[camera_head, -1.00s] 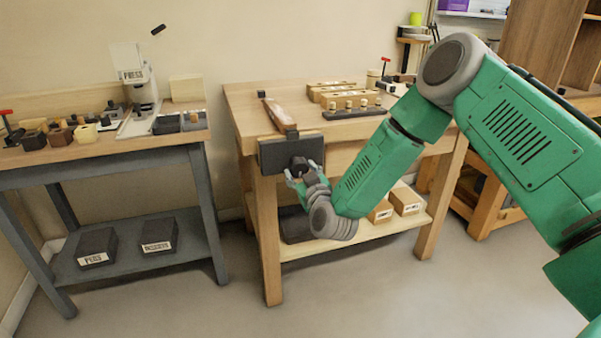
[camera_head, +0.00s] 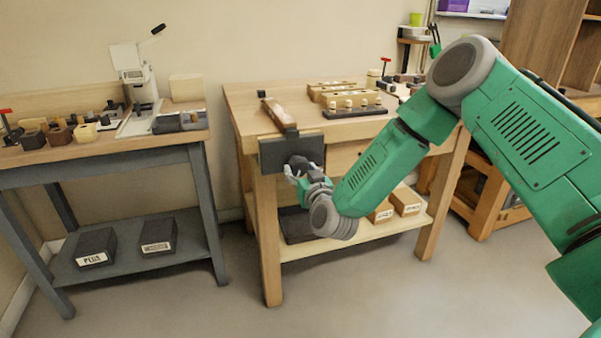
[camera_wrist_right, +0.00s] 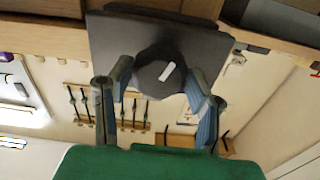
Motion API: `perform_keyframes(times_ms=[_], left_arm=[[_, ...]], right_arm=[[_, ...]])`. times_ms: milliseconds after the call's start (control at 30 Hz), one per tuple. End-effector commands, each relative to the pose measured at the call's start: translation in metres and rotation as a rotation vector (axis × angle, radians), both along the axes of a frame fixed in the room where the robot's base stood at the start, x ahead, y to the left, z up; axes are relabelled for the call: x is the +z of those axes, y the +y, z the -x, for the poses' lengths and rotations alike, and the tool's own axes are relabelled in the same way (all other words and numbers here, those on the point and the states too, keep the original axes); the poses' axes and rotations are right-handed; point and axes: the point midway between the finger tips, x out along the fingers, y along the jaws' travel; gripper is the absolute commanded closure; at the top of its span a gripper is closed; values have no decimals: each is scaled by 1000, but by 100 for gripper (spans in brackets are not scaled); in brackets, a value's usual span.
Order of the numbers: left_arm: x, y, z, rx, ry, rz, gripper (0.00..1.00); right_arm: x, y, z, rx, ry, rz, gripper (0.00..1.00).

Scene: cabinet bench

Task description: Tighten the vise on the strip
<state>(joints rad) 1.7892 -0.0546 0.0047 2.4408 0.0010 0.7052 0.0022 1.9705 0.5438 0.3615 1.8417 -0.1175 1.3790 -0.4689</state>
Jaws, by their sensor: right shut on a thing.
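The vise is a dark plate (camera_head: 277,156) on the front edge of the middle wooden bench, with a dark round knob (camera_head: 298,160) on its face. In the right wrist view the knob (camera_wrist_right: 161,75) has a white mark, slanted to the upper right, in front of the vise plate (camera_wrist_right: 112,38). My right gripper (camera_head: 302,171) is at the knob, its fingers on either side and shut on it. A brown wooden strip (camera_head: 278,112) lies on the bench top behind the vise, a dark piece at its near end. Whether the jaws touch it is hidden. My left gripper is out of view.
The bench top (camera_head: 240,102) also holds wooden blocks (camera_head: 333,90) and a dark rail with pale pegs (camera_head: 355,112). Labelled boxes (camera_head: 405,200) sit on its lower shelf. A grey bench (camera_head: 190,139) with a press (camera_head: 138,80) stands at left, a floor gap between.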

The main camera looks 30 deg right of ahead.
Motion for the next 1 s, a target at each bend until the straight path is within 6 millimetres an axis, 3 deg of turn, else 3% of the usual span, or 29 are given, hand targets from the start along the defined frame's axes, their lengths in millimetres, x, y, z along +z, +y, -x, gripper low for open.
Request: perform_keyframes(times_ms=[867, 900, 933, 1000], left_arm=[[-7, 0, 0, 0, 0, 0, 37], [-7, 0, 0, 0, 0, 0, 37], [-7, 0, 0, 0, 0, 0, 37], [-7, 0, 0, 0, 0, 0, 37]], right_arm=[[-1, -1, 0, -3, -43, -185, 79], [-1, -1, 0, -3, -43, -184, 47], [-1, -1, 0, -3, -43, -184, 36], [-1, -1, 0, -3, -43, -184, 36]])
